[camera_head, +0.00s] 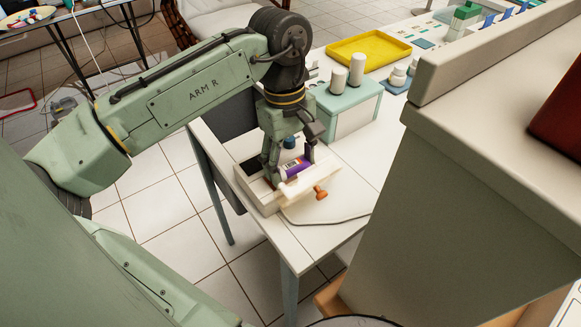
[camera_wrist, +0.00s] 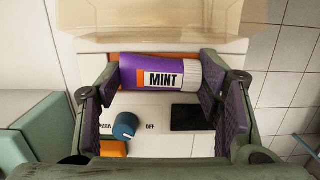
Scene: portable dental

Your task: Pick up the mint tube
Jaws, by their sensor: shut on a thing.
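In the head view the tube (camera_head: 296,167) shows between the fingers of my gripper (camera_head: 289,174), at a white box-like device (camera_head: 268,201) on the table's near corner. I cannot tell whether the tube still touches the device.
The device has a blue knob (camera_wrist: 125,126), an OFF marking and a dark panel (camera_wrist: 192,118). A pale translucent flap (camera_wrist: 160,22) is just beyond the tube. A teal-and-white box (camera_head: 345,112) and yellow tray (camera_head: 369,50) stand behind. A tall beige cabinet (camera_head: 480,200) is at right.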

